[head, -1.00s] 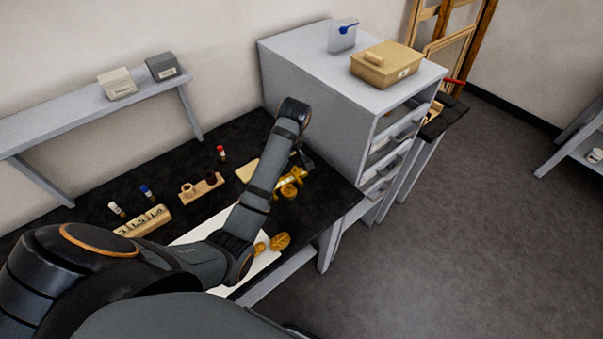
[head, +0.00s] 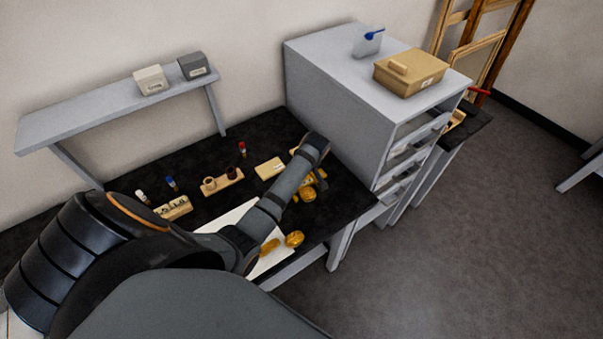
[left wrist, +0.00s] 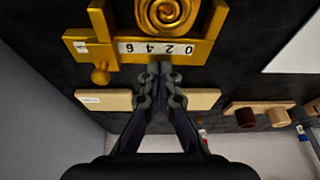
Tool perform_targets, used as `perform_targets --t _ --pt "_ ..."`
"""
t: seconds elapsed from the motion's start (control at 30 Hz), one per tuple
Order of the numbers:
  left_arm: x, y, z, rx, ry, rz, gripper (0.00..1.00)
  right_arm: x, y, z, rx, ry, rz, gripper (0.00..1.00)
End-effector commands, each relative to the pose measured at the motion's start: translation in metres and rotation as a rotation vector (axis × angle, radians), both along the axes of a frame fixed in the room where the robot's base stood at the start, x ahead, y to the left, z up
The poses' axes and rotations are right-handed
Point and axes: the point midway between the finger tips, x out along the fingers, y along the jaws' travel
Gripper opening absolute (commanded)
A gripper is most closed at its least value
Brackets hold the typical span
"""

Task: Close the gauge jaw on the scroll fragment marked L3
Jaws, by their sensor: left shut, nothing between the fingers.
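A brass gauge (left wrist: 190,47) with a scale reading 0 2 4 6 fills the top of the left wrist view. A gold spiral scroll fragment (left wrist: 166,12) sits between its two upright jaws, cut off by the frame edge. I see no L3 mark on it. A round brass knob (left wrist: 100,75) sticks out from the gauge's left part. My left gripper (left wrist: 160,69) is shut and empty, its tips over the gauge's edge beside the scale. Whether they touch it I cannot tell. In the head view my arm partly covers the gauge (head: 309,193). My right gripper is not in view.
A pale labelled block (left wrist: 203,99) lies under my fingers in the left wrist view. Gold fragments (head: 294,239) lie at a white sheet (head: 222,222). A holder (head: 222,181) and small bottles (head: 170,183) stand further left. A grey drawer cabinet (head: 335,85) rises close behind the gauge.

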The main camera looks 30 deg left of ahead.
Motion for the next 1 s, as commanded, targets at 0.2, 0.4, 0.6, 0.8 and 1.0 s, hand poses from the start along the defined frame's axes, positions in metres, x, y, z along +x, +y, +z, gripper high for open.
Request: perform_targets --t 0.2,0.4,0.6,0.8,1.0 --pt "-0.005 -0.011 0.001 0.001 0.0 0.0 0.0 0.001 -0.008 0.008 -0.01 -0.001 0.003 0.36" --pt "-0.005 -0.011 0.0 0.001 0.0 0.0 0.0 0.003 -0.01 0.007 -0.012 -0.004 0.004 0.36" --pt "-0.007 -0.019 0.004 -0.003 0.001 -0.001 0.0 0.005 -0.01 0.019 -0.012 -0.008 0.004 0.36" --pt "-0.01 -0.027 0.0 0.0 0.0 0.0 0.0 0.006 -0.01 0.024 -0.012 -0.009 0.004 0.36" --pt "-0.01 -0.027 0.0 0.001 0.0 0.0 0.0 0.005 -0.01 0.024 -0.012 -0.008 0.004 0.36"
